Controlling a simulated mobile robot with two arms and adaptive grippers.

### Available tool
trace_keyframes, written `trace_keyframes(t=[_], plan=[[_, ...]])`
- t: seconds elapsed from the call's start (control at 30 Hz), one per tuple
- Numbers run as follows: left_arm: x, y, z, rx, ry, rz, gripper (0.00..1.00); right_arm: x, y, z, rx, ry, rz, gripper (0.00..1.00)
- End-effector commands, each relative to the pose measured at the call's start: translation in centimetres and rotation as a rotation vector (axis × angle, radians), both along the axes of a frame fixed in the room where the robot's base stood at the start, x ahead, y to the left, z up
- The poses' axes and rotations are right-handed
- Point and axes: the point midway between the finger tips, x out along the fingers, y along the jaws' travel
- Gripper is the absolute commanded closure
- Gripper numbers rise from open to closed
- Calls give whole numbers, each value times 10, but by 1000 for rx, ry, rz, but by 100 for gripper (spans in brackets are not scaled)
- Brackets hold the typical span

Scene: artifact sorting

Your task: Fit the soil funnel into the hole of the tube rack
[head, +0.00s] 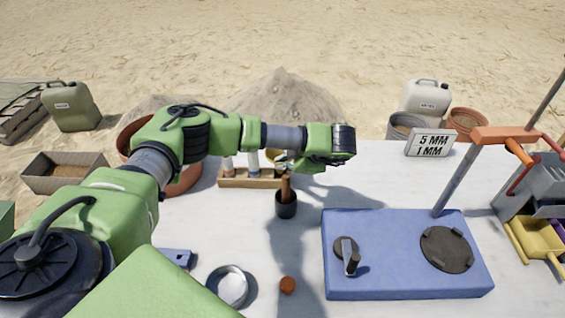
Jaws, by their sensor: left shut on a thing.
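The wooden tube rack (235,180) stands at the back left of the white table, with several tubes upright in it. My left arm reaches over it from the left. My left gripper (286,163) is at the rack's right end, small and partly hidden by my own wrist. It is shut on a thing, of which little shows. A yellow piece (273,153), which looks like the soil funnel, shows beside the fingers above the rack's right end. I cannot tell whether it touches the rack or sits in a hole. My right gripper is out of view.
A dark cup (286,208) with a brown handle upright in it stands just in front of the rack. A blue box (405,284) fills the right front. A metal dish (229,286) and a small brown piece (287,285) lie in front.

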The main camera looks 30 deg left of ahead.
Motion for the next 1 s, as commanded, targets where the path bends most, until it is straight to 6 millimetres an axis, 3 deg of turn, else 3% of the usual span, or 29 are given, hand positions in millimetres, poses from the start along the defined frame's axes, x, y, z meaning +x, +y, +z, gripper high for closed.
trace_keyframes(t=[1.0], plan=[[0, 0, -8, 0, 0, 0, 100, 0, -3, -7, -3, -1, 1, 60]])
